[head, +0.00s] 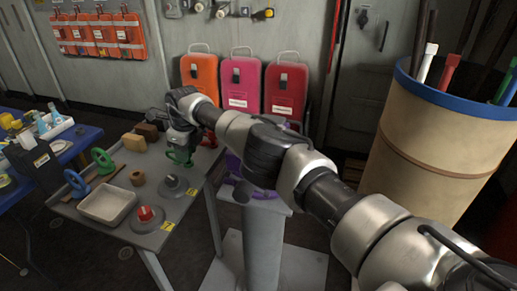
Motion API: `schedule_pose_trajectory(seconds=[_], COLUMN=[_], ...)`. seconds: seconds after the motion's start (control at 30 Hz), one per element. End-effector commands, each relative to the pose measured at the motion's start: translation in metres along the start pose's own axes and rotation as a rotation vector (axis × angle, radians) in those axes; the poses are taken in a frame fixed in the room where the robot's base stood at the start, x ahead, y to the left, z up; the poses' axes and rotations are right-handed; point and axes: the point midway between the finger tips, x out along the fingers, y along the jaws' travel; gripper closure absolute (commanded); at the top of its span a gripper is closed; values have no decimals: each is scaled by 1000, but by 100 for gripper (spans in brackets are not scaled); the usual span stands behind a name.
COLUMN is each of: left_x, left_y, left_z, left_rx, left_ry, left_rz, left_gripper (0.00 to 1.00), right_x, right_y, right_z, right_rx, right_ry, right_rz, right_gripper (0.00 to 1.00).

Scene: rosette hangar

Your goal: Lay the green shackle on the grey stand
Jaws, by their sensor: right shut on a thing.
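My right arm reaches in from the lower right, over the grey table (127,238). My right gripper (180,146) points down near the table's right side, shut on the green shackle (180,158). The shackle hangs below the fingers, partly hidden by them. A round grey stand (172,188) with a raised middle is on the table just below the shackle in the picture. A similar grey base (150,222) nearer the front carries a red piece (145,212). I cannot tell whether the shackle touches anything. My left gripper is not in view.
A light grey pedestal (264,235) with purple parts stands to the right. A large barrel (428,150) stands farther right.

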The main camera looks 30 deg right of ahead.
Motion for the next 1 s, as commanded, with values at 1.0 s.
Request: schedule_pose_trajectory(seconds=[1.0], left_x=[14], left_y=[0], left_z=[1], left_rx=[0], left_ry=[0], left_rz=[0], left_gripper=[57], right_x=[17], right_y=[0], right_z=[-3], right_rx=[0], right_ry=[-1], right_rz=[1], right_gripper=[95])
